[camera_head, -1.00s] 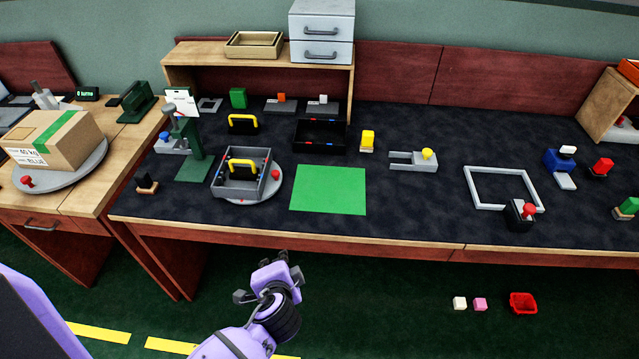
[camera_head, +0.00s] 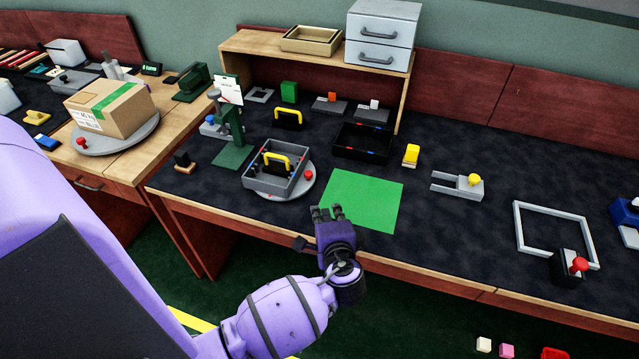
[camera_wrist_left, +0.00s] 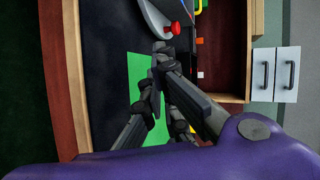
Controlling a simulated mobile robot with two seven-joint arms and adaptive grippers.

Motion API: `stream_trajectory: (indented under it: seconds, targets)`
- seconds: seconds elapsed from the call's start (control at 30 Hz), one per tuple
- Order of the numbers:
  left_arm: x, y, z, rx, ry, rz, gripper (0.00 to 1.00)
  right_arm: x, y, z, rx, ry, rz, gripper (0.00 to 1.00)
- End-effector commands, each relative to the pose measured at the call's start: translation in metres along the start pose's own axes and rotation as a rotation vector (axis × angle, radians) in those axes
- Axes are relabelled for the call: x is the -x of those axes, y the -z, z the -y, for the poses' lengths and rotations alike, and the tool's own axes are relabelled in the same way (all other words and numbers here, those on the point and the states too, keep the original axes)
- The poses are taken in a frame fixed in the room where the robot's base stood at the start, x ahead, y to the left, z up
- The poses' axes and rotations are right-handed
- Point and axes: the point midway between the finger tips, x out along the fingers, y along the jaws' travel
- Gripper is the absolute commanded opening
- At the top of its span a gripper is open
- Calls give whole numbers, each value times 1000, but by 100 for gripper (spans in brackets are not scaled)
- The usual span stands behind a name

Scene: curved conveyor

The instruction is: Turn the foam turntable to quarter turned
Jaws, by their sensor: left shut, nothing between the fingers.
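A round grey turntable (camera_head: 302,189) with a red knob (camera_head: 309,175) at its right edge lies on the dark bench. It bears a grey tray (camera_head: 268,184) holding a yellow-handled black piece (camera_head: 276,165). Another grey turntable (camera_head: 98,149), with a red knob (camera_head: 81,142) at its front left, carries a cardboard box (camera_head: 110,107) on the wooden table. I cannot tell which is the foam one. My left gripper (camera_head: 327,211) is shut and empty near the green mat, apart from the tray's turntable. The left wrist view shows that turntable's knob (camera_wrist_left: 173,28) beyond the fingertips (camera_wrist_left: 159,48). My right gripper is not in view.
The green mat (camera_head: 365,202) lies right of the tray's turntable. A green stand (camera_head: 232,150) rises behind its left side, and a black bin (camera_head: 372,149) stands behind the mat. The bench's front edge (camera_head: 430,274) runs below my gripper. Bare bench lies right of the mat.

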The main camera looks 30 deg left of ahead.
Motion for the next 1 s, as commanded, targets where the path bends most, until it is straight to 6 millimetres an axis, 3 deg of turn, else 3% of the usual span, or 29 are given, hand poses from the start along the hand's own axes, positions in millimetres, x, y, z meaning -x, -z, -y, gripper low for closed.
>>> stream_trajectory:
  seconds: [0.2,0.37,0.5,0.7,1.0]
  targets:
    - [-42,-1,2,-2,3,3,0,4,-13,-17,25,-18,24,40]
    - [-77,-1,1,-2,2,2,0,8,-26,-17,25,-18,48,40]
    - [-102,0,6,0,3,1,0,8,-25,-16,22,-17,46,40]
    - [-123,-1,11,1,1,1,0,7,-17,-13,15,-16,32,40]
    - [-128,-1,12,2,-1,0,0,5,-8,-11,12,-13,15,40]
